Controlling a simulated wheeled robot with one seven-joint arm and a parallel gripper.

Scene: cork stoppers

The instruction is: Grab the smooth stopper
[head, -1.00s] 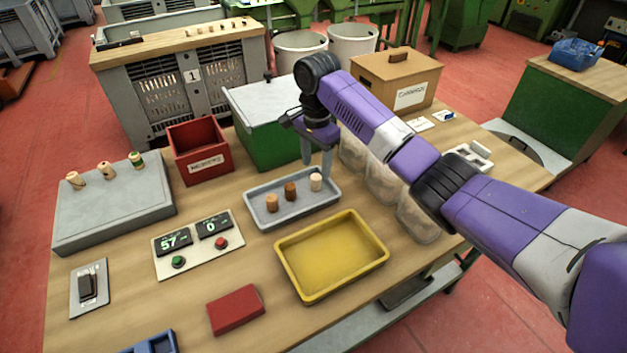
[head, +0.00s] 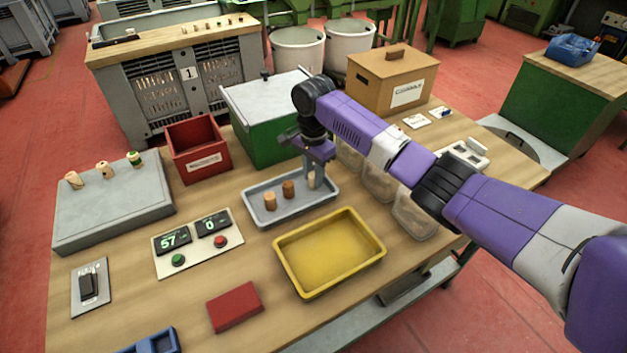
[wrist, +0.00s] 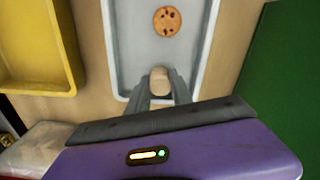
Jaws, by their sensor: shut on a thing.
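Three cork stoppers stand in a row in the grey tray (head: 332,196). The right one is a pale, smooth stopper (head: 311,180). My gripper (head: 313,178) is lowered over it and shut on it; its fingers hide part of it in the head view. In the wrist view the pale stopper (wrist: 160,79) sits between the two fingertips (wrist: 160,88), still within the tray. A dark brown stopper (head: 288,189) stands in the middle and an orange-brown stopper (head: 270,201) at the left. One brown stopper with dark pits (wrist: 167,20) shows in the wrist view.
An empty yellow tray (head: 330,252) lies in front of the grey tray. A green box (head: 262,145) stands behind it and a red bin (head: 198,150) behind left. Clear containers (head: 413,218) stand to the right, under my arm. A display panel (head: 198,243) lies at left.

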